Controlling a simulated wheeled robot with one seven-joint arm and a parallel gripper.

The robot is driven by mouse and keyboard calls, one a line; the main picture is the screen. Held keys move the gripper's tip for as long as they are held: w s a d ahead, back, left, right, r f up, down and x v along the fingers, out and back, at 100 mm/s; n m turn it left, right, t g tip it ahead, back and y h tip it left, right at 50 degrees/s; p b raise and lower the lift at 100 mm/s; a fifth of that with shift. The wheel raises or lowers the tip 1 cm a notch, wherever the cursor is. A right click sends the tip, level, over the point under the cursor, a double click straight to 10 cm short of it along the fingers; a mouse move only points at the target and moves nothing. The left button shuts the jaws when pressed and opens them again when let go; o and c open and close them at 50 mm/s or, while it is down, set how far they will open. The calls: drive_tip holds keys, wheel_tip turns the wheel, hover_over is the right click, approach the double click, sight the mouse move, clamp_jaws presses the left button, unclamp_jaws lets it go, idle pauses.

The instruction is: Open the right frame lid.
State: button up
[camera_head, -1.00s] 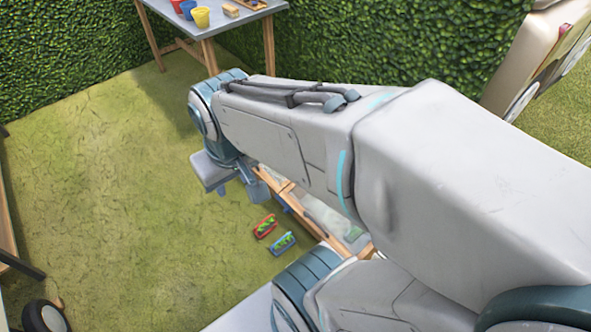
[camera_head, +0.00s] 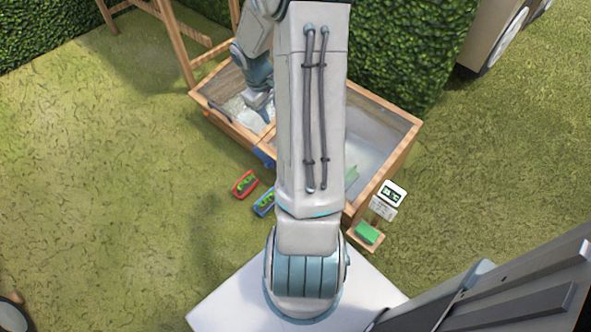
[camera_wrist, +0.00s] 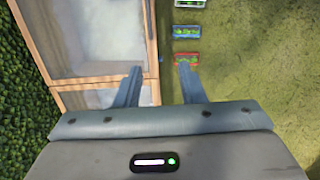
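A wooden cold frame (camera_head: 398,160) with two glazed sections stands on the grass. The right lid (camera_head: 372,138) appears to lie flat, partly hidden behind my arm. In the wrist view the right lid's pane (camera_wrist: 100,38) is the upper one at the left. The left lid (camera_head: 228,88) is beside it, partly covered by my gripper. A small blue piece (camera_head: 263,157) sits on the front edge near the divider. My gripper (camera_head: 262,110) is above the left section. In the wrist view my gripper (camera_wrist: 160,70) is open and empty, its fingers spread across the frame's front edge.
A red tray (camera_head: 245,184) and a blue tray (camera_head: 264,203) of plants lie on the grass in front. A small display sign (camera_head: 383,203) stands by the right corner. A hedge (camera_head: 410,50) rises behind. Open grass lies left.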

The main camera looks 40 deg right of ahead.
drive_tip(key=shift+t+y, duration=0.3)
drive_tip(key=shift+y, duration=0.6)
drive_tip(key=d+f+b, duration=0.3)
drive_tip(key=f+b, duration=0.1)
drive_tip(key=f, duration=0.8)
drive_tip(key=d+f+b, duration=0.4)
drive_tip(key=f+b, duration=0.1)
drive_tip(key=f, duration=0.7)
drive_tip(key=s+d+f+b, duration=0.1)
drive_tip(key=d+f+b, duration=0.2)
drive_tip(key=f, duration=1)
drive_tip(key=shift+s+d+f+b, duration=0.1)
drive_tip(key=shift+d+b, duration=0.15)
drive_tip(key=shift+b, duration=0.4)
clamp_jaws()
